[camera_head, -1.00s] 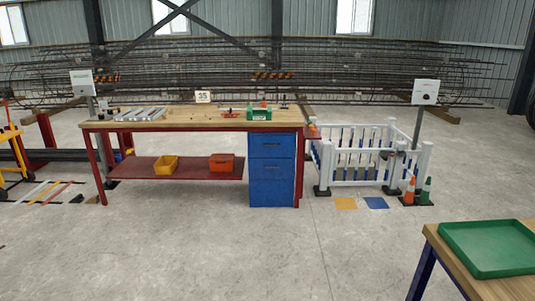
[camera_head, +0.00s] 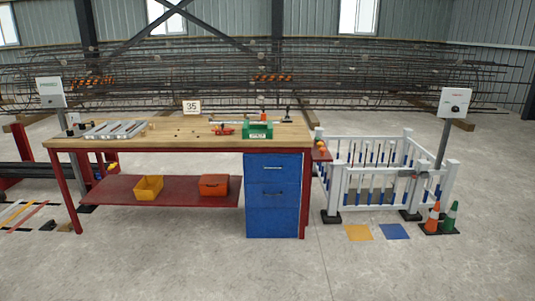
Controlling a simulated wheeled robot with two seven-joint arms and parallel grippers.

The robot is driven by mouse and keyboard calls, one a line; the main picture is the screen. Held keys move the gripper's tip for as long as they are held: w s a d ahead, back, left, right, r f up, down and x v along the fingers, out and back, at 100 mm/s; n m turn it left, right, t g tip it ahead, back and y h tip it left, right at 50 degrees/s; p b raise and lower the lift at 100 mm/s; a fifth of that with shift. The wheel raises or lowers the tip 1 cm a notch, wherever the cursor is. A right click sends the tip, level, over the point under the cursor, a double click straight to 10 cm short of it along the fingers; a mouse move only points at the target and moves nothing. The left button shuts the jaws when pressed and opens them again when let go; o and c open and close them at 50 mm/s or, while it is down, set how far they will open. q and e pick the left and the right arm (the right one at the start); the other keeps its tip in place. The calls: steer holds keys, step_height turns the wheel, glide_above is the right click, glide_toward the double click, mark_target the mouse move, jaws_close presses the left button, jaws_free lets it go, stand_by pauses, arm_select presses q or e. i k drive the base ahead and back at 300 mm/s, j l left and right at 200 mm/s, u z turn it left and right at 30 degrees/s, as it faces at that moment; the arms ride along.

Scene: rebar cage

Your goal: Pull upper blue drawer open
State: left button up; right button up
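The blue drawer cabinet (camera_head: 272,213) stands under the right end of the workbench (camera_head: 180,143), ahead of me and slightly right of the middle. Its upper blue drawer (camera_head: 284,178) is at the top, just under the bench top, and looks closed, with a small handle on its front. Another drawer front with a handle (camera_head: 272,191) is below it. Neither of my grippers shows in the head view, and the cabinet front is unobstructed.
A red lower shelf (camera_head: 115,201) holds a yellow bin (camera_head: 149,188) and an orange bin (camera_head: 214,185). A white fence (camera_head: 362,180) and traffic cones (camera_head: 433,217) stand to the right. The concrete floor (camera_head: 200,270) before the cabinet is clear.

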mark_target(259, 169)
steer(key=i+l+u, duration=0.1)
steer(key=i, duration=1.3)
steer(key=i+j, duration=0.15)
steer(key=i, duration=0.5)
steer(key=i+j, duration=0.15)
steer(key=i, duration=0.5)
steer(key=i+j+z, duration=0.35)
steer(key=i, duration=0.15)
steer(key=i+j+z, duration=0.35)
steer(key=i, duration=0.1)
